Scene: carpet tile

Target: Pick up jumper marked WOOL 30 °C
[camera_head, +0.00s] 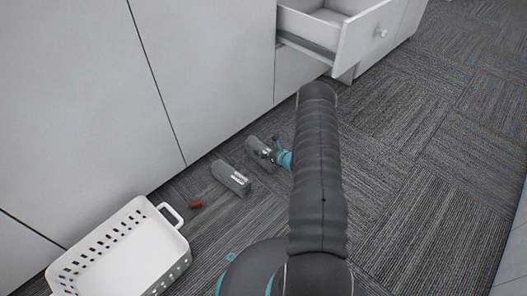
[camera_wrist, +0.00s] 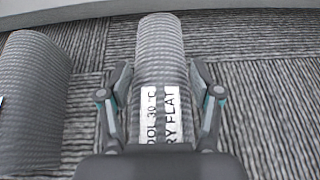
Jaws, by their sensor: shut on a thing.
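A grey ribbed jumper, rolled up, (camera_wrist: 160,45) lies between the fingers of my gripper (camera_wrist: 160,80) in the wrist view. Its white label shows "OOL 30 °C" and "RY FLAT"; the start of each line is hidden. My gripper is shut on this jumper, one finger along each side. In the head view the same jumper (camera_head: 257,148) is at my gripper (camera_head: 274,151), partly covered by it. I cannot tell whether it is clear of the carpet.
A second grey roll (camera_head: 231,178) lies close by on the left, also in the wrist view (camera_wrist: 32,100). A small brown object (camera_head: 195,203) lies near a white basket (camera_head: 181,262). White cabinets (camera_head: 205,70) stand behind, with an open drawer (camera_head: 362,38). Carpet on the right is clear.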

